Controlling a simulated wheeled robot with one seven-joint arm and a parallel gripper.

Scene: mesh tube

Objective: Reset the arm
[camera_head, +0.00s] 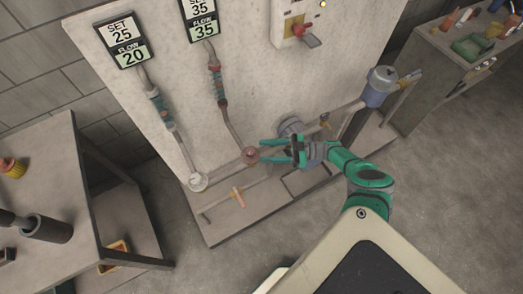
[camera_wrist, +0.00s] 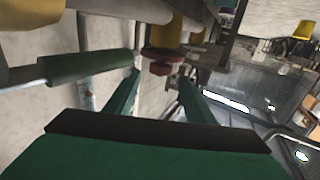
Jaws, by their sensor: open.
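My green gripper (camera_head: 272,151) is in front of the pipe panel in the head view, its two fingers spread apart with nothing held between them. A reddish valve knob (camera_head: 250,155) on the lower pipe is just left of the fingertips; the picture does not settle whether they touch. In the wrist view my gripper (camera_wrist: 158,80) shows two green fingers spread, with a red knob (camera_wrist: 160,68) and a small metal fitting beyond them. My green arm (camera_head: 368,175) reaches out from my base at the lower right.
The panel (camera_head: 130,75) carries two flow displays (camera_head: 125,40) and a red-handled switch (camera_head: 303,33). A grey table (camera_head: 40,175) stands left, a cabinet (camera_head: 430,85) right. Floor is clear at lower middle.

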